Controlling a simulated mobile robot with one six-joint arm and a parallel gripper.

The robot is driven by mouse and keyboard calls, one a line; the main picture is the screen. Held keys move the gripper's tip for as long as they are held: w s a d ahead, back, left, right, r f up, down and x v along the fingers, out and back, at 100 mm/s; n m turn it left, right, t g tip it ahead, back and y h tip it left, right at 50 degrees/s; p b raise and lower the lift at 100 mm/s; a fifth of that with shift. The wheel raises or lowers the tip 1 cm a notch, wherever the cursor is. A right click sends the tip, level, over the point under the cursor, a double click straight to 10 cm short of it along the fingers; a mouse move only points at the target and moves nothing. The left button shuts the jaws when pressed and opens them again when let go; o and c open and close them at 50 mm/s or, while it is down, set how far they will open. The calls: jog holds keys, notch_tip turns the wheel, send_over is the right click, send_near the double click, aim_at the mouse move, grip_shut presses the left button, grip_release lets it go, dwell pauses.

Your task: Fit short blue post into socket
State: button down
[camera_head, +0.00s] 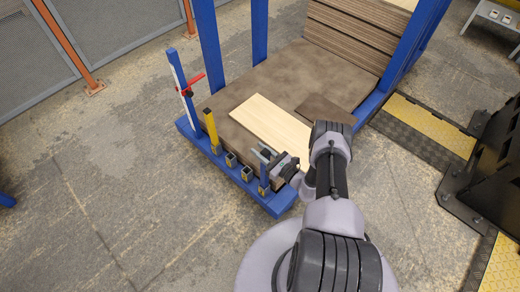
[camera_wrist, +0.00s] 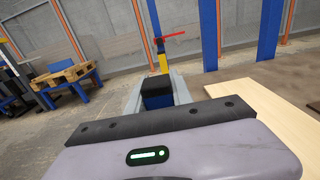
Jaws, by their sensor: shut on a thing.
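The short blue post (camera_head: 264,176) is upright at the near right end of the blue beam (camera_head: 276,206). My gripper (camera_head: 265,158) is shut on its upper part. In the wrist view the post's dark top (camera_wrist: 157,86) shows between the two grey fingers. The post's lower end is over or in the last socket on the beam; I cannot tell how deep it sits. Two open sockets, one (camera_head: 247,174) nearer and one (camera_head: 231,160) farther, stand along the beam to the left. A yellow post (camera_head: 211,128) stands upright in a socket farther along.
A tall blue post (camera_head: 182,88) with a red lever (camera_head: 192,84) stands at the beam's far left end. Behind the beam is a brown platform (camera_head: 270,82) with a pale board (camera_head: 262,122) on it. Blue uprights rise behind.

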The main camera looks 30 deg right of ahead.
jog(key=shift+f, duration=1.7)
jog(key=c, duration=1.1)
grip_release()
jog(key=shift+o, duration=0.2)
jog(key=p+v, duration=0.4)
jog(key=v, duration=1.3)
jog(key=shift+s, duration=0.2)
